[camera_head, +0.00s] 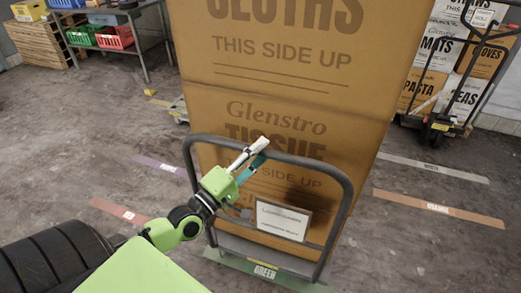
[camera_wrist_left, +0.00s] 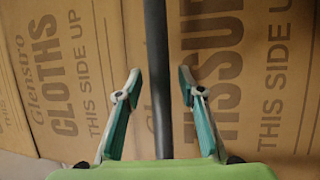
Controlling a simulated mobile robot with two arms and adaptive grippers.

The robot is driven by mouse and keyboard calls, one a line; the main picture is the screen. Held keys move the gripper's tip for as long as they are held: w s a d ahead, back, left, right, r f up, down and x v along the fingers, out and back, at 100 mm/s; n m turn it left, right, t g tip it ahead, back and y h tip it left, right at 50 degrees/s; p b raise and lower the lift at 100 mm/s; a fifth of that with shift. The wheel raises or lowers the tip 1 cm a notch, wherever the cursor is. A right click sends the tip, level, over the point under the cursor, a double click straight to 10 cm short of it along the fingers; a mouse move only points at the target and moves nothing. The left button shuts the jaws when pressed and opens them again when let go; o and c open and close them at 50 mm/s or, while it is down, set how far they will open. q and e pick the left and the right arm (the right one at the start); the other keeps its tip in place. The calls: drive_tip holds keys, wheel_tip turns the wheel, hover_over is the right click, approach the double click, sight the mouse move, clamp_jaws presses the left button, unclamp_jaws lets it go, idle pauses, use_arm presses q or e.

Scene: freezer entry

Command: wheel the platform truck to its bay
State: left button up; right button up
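The platform truck has a dark hoop handle (camera_head: 346,205) and is loaded with tall stacked brown cardboard boxes (camera_head: 290,95). A framed label (camera_head: 283,220) sits low within the hoop. A green strip (camera_head: 225,258) marked GREEN lies at the truck's near foot. My left gripper (camera_head: 254,157) is at the handle's upper bar. In the left wrist view the dark bar (camera_wrist_left: 158,80) runs between its two spread fingers, with gaps on both sides. It is open. My right gripper is out of view. The truck's wheels are hidden.
Coloured floor strips lie around: red (camera_head: 120,211) and purple (camera_head: 158,164) at left, whitish (camera_head: 432,168) and orange (camera_head: 438,208) at right. Another loaded truck (camera_head: 437,127) stands at back right. A table with crates (camera_head: 115,38) is at back left. Grey floor beside the truck is clear.

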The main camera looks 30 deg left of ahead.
use_arm(q)
drive_tip(key=shift+w, duration=0.3)
clamp_jaws()
drive_tip(key=shift+w+a+r+b, duration=0.2)
drive_tip(key=shift+w+a+b, duration=0.1)
drive_tip(key=shift+w, duration=0.1)
drive_tip(key=w, duration=0.4)
drive_tip(key=shift+w+a+f, duration=0.2)
drive_tip(key=shift+f, duration=0.15)
drive_tip(key=shift+c, duration=1)
unclamp_jaws()
drive_tip(key=shift+f, duration=0.1)
drive_tip(key=shift+o, duration=1)
drive_tip(key=shift+s+r, duration=0.45)
drive_tip(key=shift+s, duration=0.4)
drive_tip(key=v, duration=1.2)
drive_tip(key=shift+f, duration=0.2)
